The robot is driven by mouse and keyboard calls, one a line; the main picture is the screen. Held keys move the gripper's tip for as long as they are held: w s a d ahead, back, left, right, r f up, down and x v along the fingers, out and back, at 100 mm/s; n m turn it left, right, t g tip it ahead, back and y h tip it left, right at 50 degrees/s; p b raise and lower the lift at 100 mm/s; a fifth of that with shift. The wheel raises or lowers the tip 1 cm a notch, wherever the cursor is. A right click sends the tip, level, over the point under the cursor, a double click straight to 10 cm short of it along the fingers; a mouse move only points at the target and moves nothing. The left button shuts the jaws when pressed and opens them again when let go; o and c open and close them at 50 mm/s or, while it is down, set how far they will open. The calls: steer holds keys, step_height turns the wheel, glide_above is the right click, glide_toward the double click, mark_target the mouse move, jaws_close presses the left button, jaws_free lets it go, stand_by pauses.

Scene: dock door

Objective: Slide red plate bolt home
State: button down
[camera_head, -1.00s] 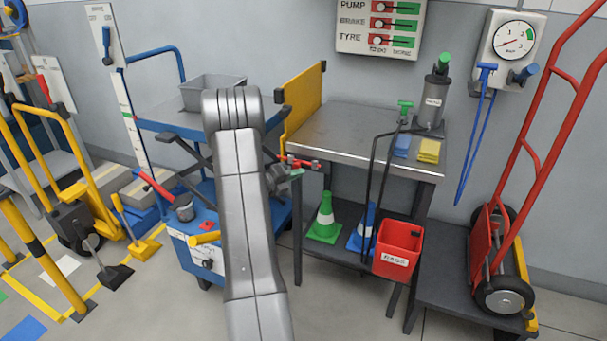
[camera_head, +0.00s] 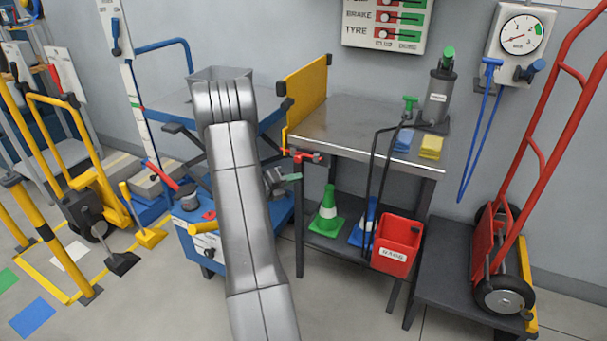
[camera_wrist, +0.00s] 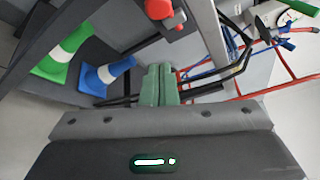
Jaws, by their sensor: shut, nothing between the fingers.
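The red plate bolt (camera_head: 304,156) is at the near left corner of the steel table, by the lower end of the upright yellow plate (camera_head: 306,88). It lies roughly level, with a dark knob at its right end. My gripper (camera_head: 293,177) is just below and left of the bolt, apart from it, and is partly behind my arm. In the wrist view, the green fingers (camera_wrist: 158,85) are together with nothing between them. A red part (camera_wrist: 160,9), likely the bolt, shows above them at the top edge. I cannot tell how far the bolt is engaged.
The steel table (camera_head: 345,125) has a lower shelf with a green cone (camera_head: 328,213) and a blue cone (camera_head: 363,228). A red bin (camera_head: 396,247) and black hoses hang at its front. A blue lift cart (camera_head: 205,238) stands left, and a red hand truck (camera_head: 530,165) right.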

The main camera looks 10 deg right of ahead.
steer(key=v, duration=0.5)
steer(key=shift+p, duration=0.3)
steer(key=shift+d, duration=0.1)
